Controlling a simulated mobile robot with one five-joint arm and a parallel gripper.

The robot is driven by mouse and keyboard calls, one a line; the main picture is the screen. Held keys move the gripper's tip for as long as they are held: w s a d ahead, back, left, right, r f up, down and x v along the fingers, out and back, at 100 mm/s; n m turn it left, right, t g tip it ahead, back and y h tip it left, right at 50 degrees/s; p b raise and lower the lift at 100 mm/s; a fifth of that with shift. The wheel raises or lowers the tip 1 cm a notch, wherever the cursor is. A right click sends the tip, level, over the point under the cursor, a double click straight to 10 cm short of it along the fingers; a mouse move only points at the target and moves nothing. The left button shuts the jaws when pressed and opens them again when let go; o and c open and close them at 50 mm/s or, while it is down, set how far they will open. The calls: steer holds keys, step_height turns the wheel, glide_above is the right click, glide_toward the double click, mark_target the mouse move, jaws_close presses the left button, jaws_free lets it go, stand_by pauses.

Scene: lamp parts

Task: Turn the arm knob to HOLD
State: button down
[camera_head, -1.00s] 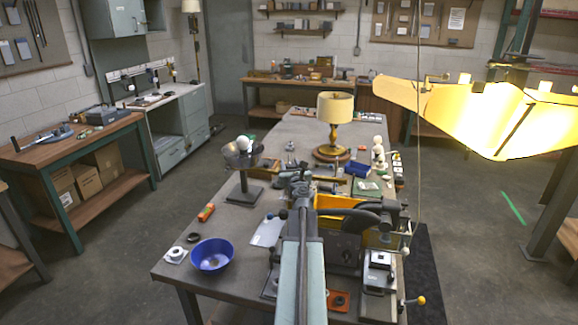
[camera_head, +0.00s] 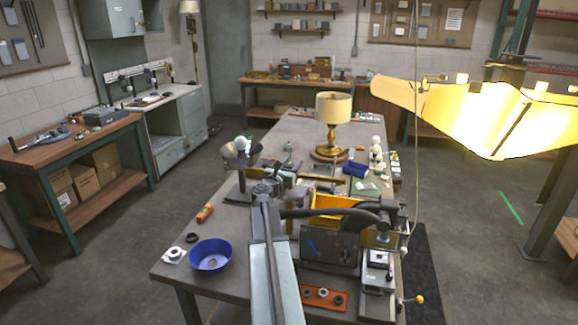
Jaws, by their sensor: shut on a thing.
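My arm reaches forward over the bench from the bottom of the picture. My gripper (camera_head: 288,178) is at its far end, among grey parts near the middle of the bench. It is small and crowded there. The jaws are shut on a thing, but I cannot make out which. I cannot pick out the arm knob or any HOLD mark. A dark curved lever (camera_head: 340,213) runs across a fixture with a yellow bin (camera_head: 338,202), right of my arm. A yellow ball handle (camera_head: 420,299) sticks out at the front right of the bench.
A blue bowl (camera_head: 210,256) stands at the front left of the bench. A cup-shaped head (camera_head: 238,157) with a white bulb stands left of my gripper. A brass lamp (camera_head: 333,112) stands behind. A large lit shade (camera_head: 470,110) hangs at the right. An orange tray (camera_head: 313,296) lies in front.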

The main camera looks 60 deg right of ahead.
steer(key=shift+s+d+m+g, duration=0.1)
steer(key=shift+s+m+g, duration=0.1)
steer(key=shift+m+g, duration=0.65)
steer(key=shift+s+d+m+g, duration=0.15)
steer(key=shift+m+g, duration=0.3)
steer(key=shift+g, duration=0.7)
steer(key=shift+s+a, duration=0.1)
steer(key=shift+s, duration=0.05)
steer(key=c, duration=1.2)
jaws_free()
steer(key=o, duration=0.3)
steer(key=shift+f, duration=0.1)
steer(key=shift+o, duration=0.2)
steer(key=a, duration=0.7)
steer(key=shift+w+a, duration=0.3)
steer(key=shift+a, duration=0.1)
